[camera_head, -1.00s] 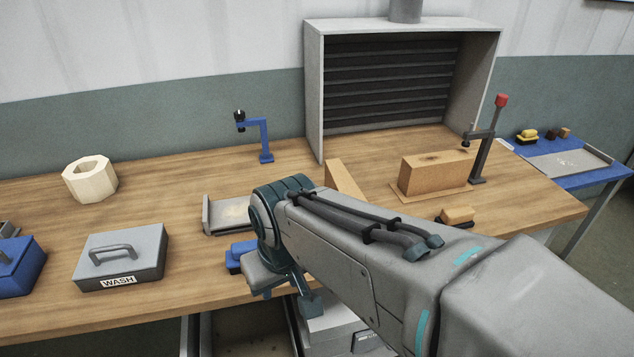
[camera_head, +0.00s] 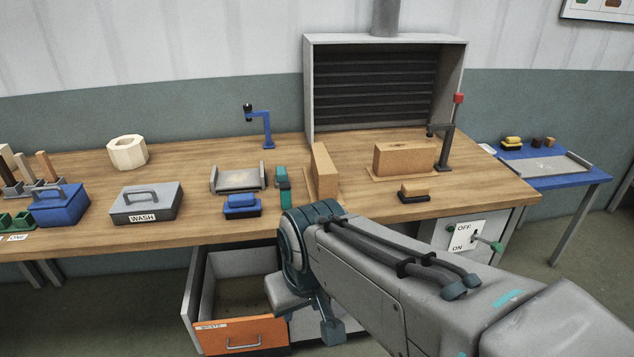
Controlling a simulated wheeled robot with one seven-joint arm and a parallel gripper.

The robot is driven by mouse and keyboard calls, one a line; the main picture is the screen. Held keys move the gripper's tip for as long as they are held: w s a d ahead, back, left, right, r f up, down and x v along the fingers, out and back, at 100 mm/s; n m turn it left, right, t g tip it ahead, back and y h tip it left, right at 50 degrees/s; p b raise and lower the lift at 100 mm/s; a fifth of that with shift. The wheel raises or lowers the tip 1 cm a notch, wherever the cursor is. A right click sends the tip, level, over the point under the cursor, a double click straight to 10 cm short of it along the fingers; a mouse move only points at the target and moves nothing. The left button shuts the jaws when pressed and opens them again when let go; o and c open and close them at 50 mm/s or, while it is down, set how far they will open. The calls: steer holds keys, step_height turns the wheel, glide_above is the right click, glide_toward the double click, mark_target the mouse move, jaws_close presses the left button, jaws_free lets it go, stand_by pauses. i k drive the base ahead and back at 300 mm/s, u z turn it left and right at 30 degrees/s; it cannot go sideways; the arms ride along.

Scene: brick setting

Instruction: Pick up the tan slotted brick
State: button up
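A tan brick (camera_head: 405,160) sits on a thin tan board at the back right of the bench, in front of the louvred hood. A faint dark mark, possibly a slot, shows on its top. A second tan block (camera_head: 325,172) stands on edge left of it; I see no clear slot in it. I cannot tell for certain which is the slotted brick. My gripper (camera_head: 312,312) hangs in front of the bench's front edge, over the open drawer area, apart from both. The wrist hides most of its fingers, and I see nothing held.
A tan-topped brush (camera_head: 413,190), a blue brush (camera_head: 241,205), a grey tray (camera_head: 238,178) and the WASH box (camera_head: 146,203) share the bench. An orange-fronted drawer (camera_head: 240,336) stands open below.

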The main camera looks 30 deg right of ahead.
mark_target(325, 174)
steer(key=z, duration=0.95)
steer(key=i, duration=1.15)
steer(key=u, duration=0.4)
